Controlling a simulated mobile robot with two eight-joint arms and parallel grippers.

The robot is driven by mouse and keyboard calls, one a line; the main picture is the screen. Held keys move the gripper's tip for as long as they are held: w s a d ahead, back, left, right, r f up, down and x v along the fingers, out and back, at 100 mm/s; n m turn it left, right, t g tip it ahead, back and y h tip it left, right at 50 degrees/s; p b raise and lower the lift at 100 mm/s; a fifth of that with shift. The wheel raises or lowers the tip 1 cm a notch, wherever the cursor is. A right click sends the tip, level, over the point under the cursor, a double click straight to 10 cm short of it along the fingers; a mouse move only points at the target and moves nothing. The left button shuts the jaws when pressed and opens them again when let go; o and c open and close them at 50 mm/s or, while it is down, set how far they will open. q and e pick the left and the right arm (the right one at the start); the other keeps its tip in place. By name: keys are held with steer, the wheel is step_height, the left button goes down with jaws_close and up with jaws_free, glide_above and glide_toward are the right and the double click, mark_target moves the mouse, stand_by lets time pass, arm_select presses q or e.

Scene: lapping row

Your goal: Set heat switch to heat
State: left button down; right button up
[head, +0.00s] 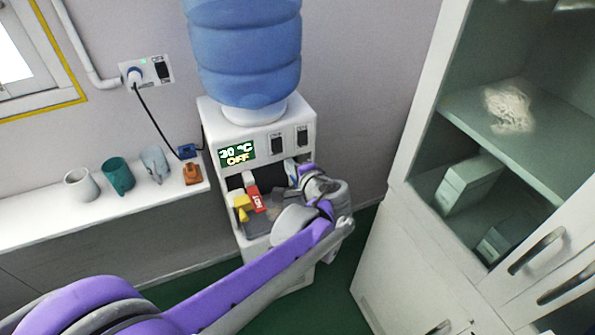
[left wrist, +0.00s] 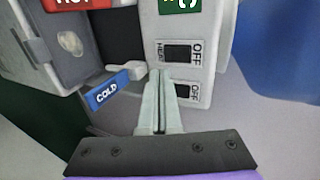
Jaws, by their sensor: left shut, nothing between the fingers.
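The water dispenser (head: 222,122) stands against the wall, its green display (head: 238,154) reading 30 °C and OFF. The heat switch (head: 278,144) is the dark rocker nearer the display. In the left wrist view the heat switch (left wrist: 178,53) appears sideways, with HEAT at one end and OFF at the other. A second switch (left wrist: 184,91) with an OFF label is partly hidden by my fingers. My left gripper (left wrist: 158,74) is shut and empty, its tips in front of the panel near the heat switch; I cannot tell whether they touch. My right gripper is not in view.
A red HOT tap (head: 257,200) and a blue COLD tap (left wrist: 108,92) are close to my left gripper. A blue bottle (head: 245,55) tops the dispenser. Cups stand on the shelf (head: 110,215) at left; a cabinet (head: 400,190) stands at right.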

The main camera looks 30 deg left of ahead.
mark_target(278, 147)
arm_select(q)
steer(key=x, duration=0.4)
steer(key=r+x, duration=0.1)
steer(key=x, duration=0.2)
steer(key=shift+w+a, duration=0.15)
steer(key=shift+w, duration=0.05)
steer(key=shift+w+a+f, duration=0.1)
steer(key=shift+a, duration=0.05)
steer(key=shift+r+p, duration=0.65)
steer(key=shift+r, duration=0.25)
